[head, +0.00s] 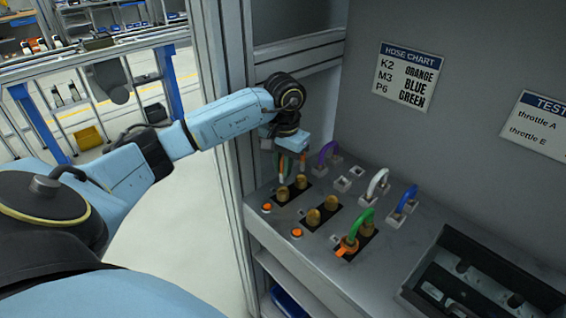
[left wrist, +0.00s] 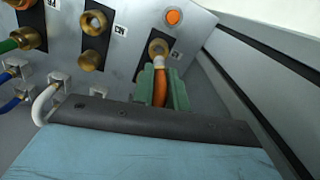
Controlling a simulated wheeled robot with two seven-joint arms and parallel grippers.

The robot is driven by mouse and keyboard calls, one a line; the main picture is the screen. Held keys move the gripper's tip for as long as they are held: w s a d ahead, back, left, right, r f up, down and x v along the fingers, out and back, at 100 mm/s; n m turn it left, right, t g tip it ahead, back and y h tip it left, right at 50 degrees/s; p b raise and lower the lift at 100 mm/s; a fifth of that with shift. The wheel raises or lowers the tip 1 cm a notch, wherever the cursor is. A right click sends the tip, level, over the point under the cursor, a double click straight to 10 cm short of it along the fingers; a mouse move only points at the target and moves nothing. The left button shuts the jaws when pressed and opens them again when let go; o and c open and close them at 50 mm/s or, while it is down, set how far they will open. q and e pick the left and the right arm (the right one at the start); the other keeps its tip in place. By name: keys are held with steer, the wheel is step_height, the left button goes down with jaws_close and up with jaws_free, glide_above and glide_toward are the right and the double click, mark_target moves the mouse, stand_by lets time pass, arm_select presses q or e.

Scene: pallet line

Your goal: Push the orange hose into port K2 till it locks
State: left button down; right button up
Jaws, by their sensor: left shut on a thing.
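The orange hose (left wrist: 160,86) is held upright between the green finger pads of my left gripper (left wrist: 161,80), which is shut on it. In the head view the left gripper (head: 291,171) is over the far end of the console. The hose's pale collar meets the brass fitting of port K2 (left wrist: 158,48), beside the K2 label. I cannot tell whether it is seated or locked. In the head view the brass fittings of K2 (head: 283,193) stand just below the fingers. My right gripper is not in view.
Port M3 (head: 313,216) is bare. A green hose (head: 362,221) is at the nearest port. Purple (head: 328,150), white (head: 377,182) and blue (head: 408,197) hoses stand along the back. An orange button (head: 267,208) is beside K2. A dark tray (head: 480,280) is at right.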

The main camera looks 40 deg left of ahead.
mark_target(283, 182)
arm_select(q)
steer(key=shift+f+b, duration=0.75)
steer(key=shift+f, duration=0.6)
steer(key=shift+f+b, duration=0.85)
steer(key=shift+f, duration=0.1)
steer(key=shift+f+b, duration=0.4)
steer(key=shift+f, duration=0.15)
steer(key=c, duration=1.3)
jaws_free()
steer(key=shift+r, duration=0.1)
steer(key=r, duration=1.3)
steer(key=shift+d+r+p, duration=0.15)
steer(key=shift+d+p, duration=0.05)
steer(key=shift+p, duration=0.15)
